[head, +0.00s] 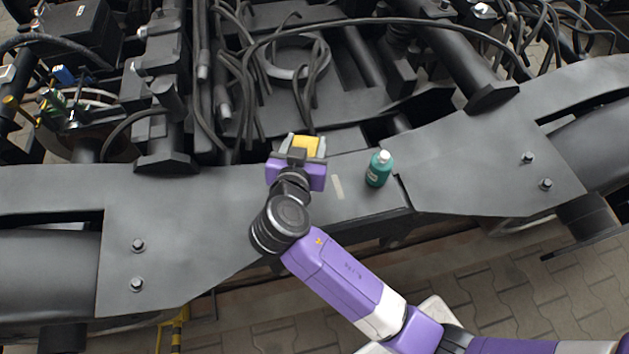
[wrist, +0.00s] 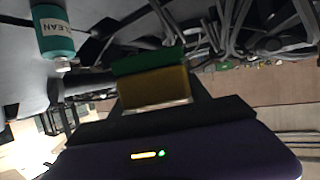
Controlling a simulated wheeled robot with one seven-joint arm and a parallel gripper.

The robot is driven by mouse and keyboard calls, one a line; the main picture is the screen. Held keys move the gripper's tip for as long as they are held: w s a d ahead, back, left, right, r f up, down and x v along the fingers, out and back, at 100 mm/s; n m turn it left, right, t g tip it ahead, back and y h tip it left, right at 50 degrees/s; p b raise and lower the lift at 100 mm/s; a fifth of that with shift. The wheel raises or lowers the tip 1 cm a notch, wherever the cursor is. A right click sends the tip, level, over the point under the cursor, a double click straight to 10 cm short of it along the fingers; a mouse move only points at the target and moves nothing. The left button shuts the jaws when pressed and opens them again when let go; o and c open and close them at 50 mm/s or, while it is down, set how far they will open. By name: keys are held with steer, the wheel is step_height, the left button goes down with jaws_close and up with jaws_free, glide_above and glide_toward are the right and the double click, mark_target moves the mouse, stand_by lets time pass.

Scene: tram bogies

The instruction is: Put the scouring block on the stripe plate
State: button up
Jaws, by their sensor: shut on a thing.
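My gripper (head: 305,150) is shut on the scouring block (head: 308,145), which shows yellow from above. In the wrist view the block (wrist: 154,87) has a green layer and a yellow-brown layer and sits between my fingers. The dark grey plate (head: 357,207) of the bogie frame bears a short pale stripe (head: 337,187). My gripper is up and left of the stripe in the head view, over the plate's inner edge. The block appears held above the frame, but the height is hard to judge.
A green bottle (head: 378,170) with a white cap stands on the plate right of the stripe; it also shows in the wrist view (wrist: 52,32). Cables (head: 243,75) and machinery fill the space behind. Bolts (head: 138,245) stick up at the left.

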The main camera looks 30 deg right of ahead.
step_height(320, 180, down, 15)
steer(key=b, duration=0.3)
stand_by(0.3)
steer(key=shift+f+b, duration=0.15)
steer(key=shift+b, duration=0.25)
steer(key=o, duration=1.4)
steer(key=shift+r, duration=0.2)
steer(key=shift+s+a+r+p, duration=0.15)
steer(key=shift+a+p, duration=0.05)
steer(key=shift+p, duration=0.15)
steer(key=p+v, duration=0.1)
steer(key=v, duration=1)
steer(key=shift+s+a, duration=0.15)
steer(key=shift+s, duration=0.05)
